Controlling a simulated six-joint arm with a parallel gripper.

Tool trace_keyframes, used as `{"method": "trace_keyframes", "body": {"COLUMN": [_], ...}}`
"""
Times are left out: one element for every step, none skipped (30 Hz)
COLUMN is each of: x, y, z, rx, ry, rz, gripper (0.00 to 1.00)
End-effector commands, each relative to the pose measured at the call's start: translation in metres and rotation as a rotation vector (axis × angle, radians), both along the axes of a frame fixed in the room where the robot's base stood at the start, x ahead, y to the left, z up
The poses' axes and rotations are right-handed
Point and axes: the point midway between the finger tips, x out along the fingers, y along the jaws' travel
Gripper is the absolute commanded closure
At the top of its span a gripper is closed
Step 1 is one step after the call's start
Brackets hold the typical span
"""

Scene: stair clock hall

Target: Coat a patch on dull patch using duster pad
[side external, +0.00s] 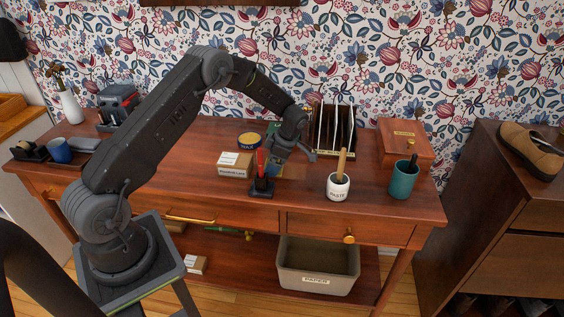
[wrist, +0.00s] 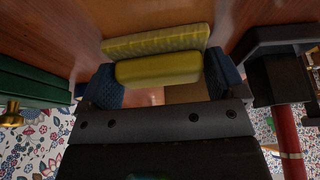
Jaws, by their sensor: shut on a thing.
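My gripper (wrist: 162,78) is shut on the yellow duster pad (wrist: 158,42), which sits between its blue fingertips in the wrist view. The pad is close to the wooden desk top; I cannot tell whether it touches it. In the side view my gripper (side external: 275,168) is low over the desk, behind a red-handled tool, and the pad is mostly hidden. A paler tan area (side external: 293,172) on the desk beside the gripper looks like the dull patch. A tan area also shows below the pad in the wrist view (wrist: 186,93).
The red-handled tool (side external: 261,170) stands close in front of my gripper. A labelled carton (side external: 234,169) and wax tin (side external: 249,140) are left, the paste pot (side external: 339,187) and teal cup (side external: 403,179) right. A letter rack (side external: 333,130) and wooden box (side external: 405,145) stand behind.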

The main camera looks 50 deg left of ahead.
Motion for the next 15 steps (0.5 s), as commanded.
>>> {"method": "trace_keyframes", "body": {"x": [-0.004,-0.006,-0.003,-0.001,0.002,0.004,0.006,0.008,0.011,0.013,0.014,0.017,0.019,0.021,0.024], "y": [0.004,0.005,0.003,0.0,-0.002,-0.004,-0.006,-0.009,-0.011,-0.013,-0.015,-0.018,-0.02,-0.022,-0.024], "z": [0.0,0.0,-0.001,-0.001,0.0,-0.001,-0.001,-0.001,-0.001,-0.001,0.0,-0.001,-0.001,-0.001,-0.001], "rx": [0.0,-0.001,-0.001,0.0,0.0,0.0,-0.001,-0.001,-0.001,-0.001,-0.001,-0.001,-0.001,-0.001,0.0], "ry": [0.002,0.002,0.001,0.0,0.0,0.0,0.001,0.001,0.001,0.0,0.0,0.0,0.001,0.001,0.0], "rz": [0.002,0.001,-0.002,-0.003,-0.002,-0.002,-0.003,-0.003,-0.003,-0.002,-0.002,-0.002,-0.003,-0.003,-0.003], "gripper": [0.3,0.3,0.3,0.3,0.3,0.3,0.3,0.3,0.3,0.3,0.3,0.3,0.3,0.3,0.3]}}
